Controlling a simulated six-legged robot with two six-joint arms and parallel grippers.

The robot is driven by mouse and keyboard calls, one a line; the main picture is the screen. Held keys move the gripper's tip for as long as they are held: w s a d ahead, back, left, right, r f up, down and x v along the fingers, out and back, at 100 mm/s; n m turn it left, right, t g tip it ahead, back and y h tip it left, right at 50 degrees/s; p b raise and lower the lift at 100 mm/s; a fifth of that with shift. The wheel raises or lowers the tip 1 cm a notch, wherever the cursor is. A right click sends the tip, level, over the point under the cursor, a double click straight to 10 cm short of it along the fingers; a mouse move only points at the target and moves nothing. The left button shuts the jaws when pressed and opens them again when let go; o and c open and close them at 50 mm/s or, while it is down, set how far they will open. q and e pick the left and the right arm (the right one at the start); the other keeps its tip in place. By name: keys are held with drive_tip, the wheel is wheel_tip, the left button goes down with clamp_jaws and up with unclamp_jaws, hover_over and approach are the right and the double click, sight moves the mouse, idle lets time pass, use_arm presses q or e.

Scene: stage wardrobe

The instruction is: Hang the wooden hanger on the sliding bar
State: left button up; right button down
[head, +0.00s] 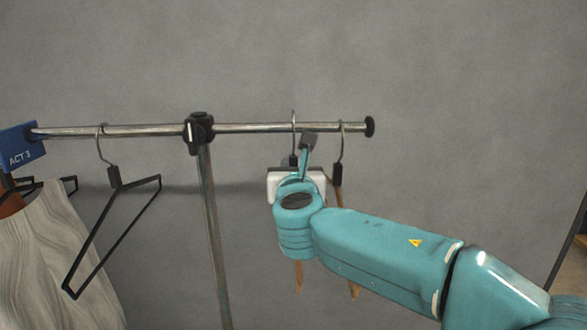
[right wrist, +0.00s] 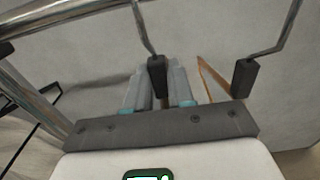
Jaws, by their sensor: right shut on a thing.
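My right gripper (right wrist: 158,88) is shut on the black collar of a hanger (right wrist: 157,72) near the right part of the sliding bar (head: 260,128). In the head view this hanger's metal hook (head: 294,122) rises above the bar's height; I cannot tell whether it rests on the bar. Most of its body is hidden behind my gripper and arm, with a wooden end (head: 298,276) showing below. Just right of it a second hanger with a black collar (head: 337,174) and wooden parts hangs by its hook from the bar. My left gripper is in neither view.
A black hanger (head: 113,235) hangs tilted on the bar's left part. A pale garment (head: 55,255) and a blue "ACT 3" sign (head: 18,148) are at the far left. An upright post (head: 212,235) joins the bar at a black clamp (head: 199,131). A black cap (head: 370,127) ends the bar.

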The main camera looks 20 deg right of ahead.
drive_tip(key=shift+f+b, duration=0.75)
drive_tip(key=shift+f, duration=0.1)
drive_tip(key=shift+r, duration=0.1)
drive_tip(key=c, duration=0.9)
unclamp_jaws()
drive_tip(key=shift+s, duration=0.2)
drive_tip(key=b+v, duration=0.3)
drive_tip(key=v, duration=1.3)
drive_tip(key=shift+a, duration=0.1)
